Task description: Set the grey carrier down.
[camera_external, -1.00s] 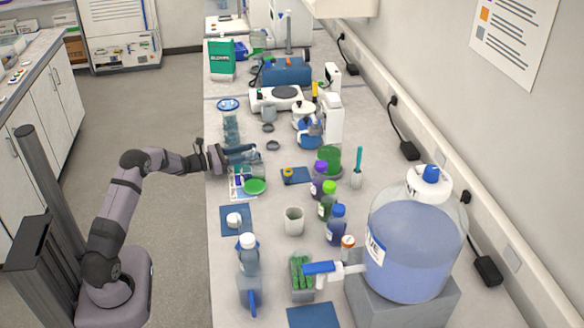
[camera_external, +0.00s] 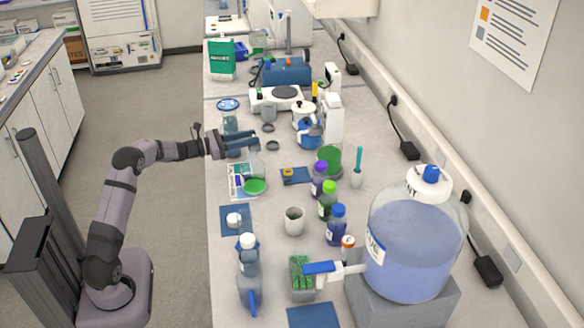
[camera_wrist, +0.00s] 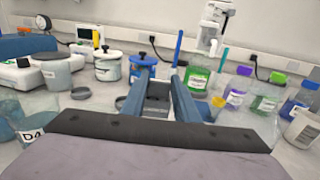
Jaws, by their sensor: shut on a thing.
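My gripper (camera_external: 255,143) is out over the left part of the bench, its fingers pointing right in the external view. In the wrist view my gripper (camera_wrist: 158,90) has its two blue-grey fingers on either side of a dark grey piece (camera_wrist: 156,98), which appears to be the grey carrier. It is held between the fingers; most of it is hidden. In the external view a pale grey, partly see-through shape (camera_external: 254,160) hangs just below the fingertips, above the bench. I cannot tell its full outline.
A green dish (camera_external: 255,186) and a printed card (camera_external: 237,181) lie below the gripper. A clear jar marked D4 (camera_wrist: 34,122) is close on the left. Dark rings (camera_external: 273,146) lie nearby.

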